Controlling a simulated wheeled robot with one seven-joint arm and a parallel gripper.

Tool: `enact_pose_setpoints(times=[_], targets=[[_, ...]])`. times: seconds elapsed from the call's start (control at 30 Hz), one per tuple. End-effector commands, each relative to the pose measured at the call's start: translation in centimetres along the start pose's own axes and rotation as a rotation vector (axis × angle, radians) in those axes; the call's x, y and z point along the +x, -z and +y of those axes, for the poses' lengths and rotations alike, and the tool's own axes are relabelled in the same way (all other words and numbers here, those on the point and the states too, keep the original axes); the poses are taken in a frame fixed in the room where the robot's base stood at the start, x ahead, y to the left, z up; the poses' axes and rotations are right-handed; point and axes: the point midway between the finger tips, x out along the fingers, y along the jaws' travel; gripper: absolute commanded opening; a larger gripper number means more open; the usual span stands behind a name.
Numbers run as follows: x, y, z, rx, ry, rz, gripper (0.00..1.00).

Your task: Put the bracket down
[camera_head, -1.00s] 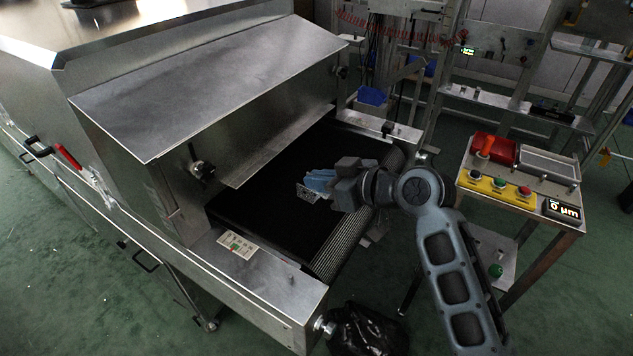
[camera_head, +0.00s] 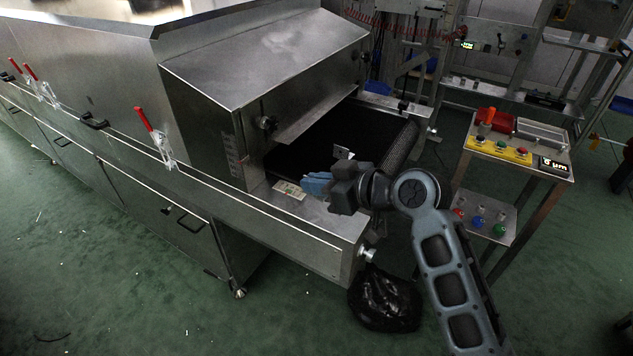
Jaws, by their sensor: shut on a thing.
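My gripper (camera_head: 316,183), with blue fingers pointing left, is in front of the dryer's open mouth, over the near side rail in the picture. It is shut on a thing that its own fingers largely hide. I cannot tell from this angle whether the plate touches the fingers or the belt.
The steel dryer hood (camera_head: 265,60) rises behind and left of the gripper. A small control panel (camera_head: 289,190) lies on the side rail. A button stand (camera_head: 505,150) is at the right. A black bag (camera_head: 385,300) sits on the floor below.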

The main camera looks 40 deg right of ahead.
Motion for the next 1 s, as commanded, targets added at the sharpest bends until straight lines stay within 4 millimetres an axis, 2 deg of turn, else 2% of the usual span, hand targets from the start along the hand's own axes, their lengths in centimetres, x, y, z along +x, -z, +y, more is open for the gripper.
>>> enact_pose_setpoints(times=[0.07,0.47,0.77,1.0], targets=[[0.0,0.0,0.0,0.0,0.0,0.001,0.0],[1.5,-4.5,-2.8,0.019,-0.042,-0.003,0.0],[3.3,-9.6,-5.8,0.04,-0.093,-0.004,0.0],[4.9,-14.3,-8.7,0.061,-0.142,-0.004,0.0]])
